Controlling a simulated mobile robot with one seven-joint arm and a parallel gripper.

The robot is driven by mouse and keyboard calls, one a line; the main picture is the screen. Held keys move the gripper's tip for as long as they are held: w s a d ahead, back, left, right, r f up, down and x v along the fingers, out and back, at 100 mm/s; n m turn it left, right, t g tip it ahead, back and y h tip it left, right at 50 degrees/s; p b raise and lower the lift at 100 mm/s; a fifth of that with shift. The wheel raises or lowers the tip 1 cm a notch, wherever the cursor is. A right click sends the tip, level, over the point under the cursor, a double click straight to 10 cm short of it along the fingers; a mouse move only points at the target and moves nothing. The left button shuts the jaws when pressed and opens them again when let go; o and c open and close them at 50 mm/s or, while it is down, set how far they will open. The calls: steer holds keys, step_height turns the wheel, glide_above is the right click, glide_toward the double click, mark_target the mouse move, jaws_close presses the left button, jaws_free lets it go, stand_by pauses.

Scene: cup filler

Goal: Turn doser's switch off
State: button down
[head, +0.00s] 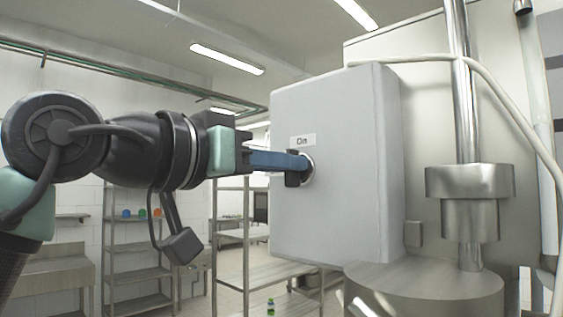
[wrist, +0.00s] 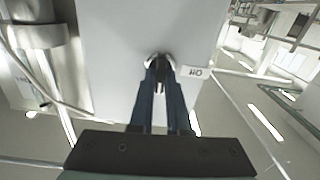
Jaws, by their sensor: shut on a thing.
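The doser's control box (head: 340,215) is a grey-white block in the middle of the head view. It also fills the upper middle of the wrist view (wrist: 120,45). A small label (head: 302,141) reading "On" is on its face above the switch. The switch (head: 309,168) is small and round with a metal collar, mostly hidden by the fingertips. It also shows at the fingertips in the wrist view (wrist: 160,58). My gripper (head: 294,168) reaches in from the left, its blue fingers closed on the switch. The knob's exact angle is hidden.
A steel cylinder and rod (head: 469,185) stand right of the box, with a pale hose (head: 500,95) arching over. Steel shelves (head: 140,245) and tables stand farther back on the left. A small green bottle (head: 270,306) is low in the background.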

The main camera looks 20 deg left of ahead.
steer(key=shift+w+a+f+n+p, duration=0.1)
steer(key=shift+n+p, duration=0.8)
steer(key=shift+n, duration=3.4)
steer(key=shift+a+f+n+p, duration=0.1)
steer(key=shift+n+p, duration=0.8)
steer(key=shift+n, duration=3.4)
steer(key=c, duration=0.9)
jaws_free()
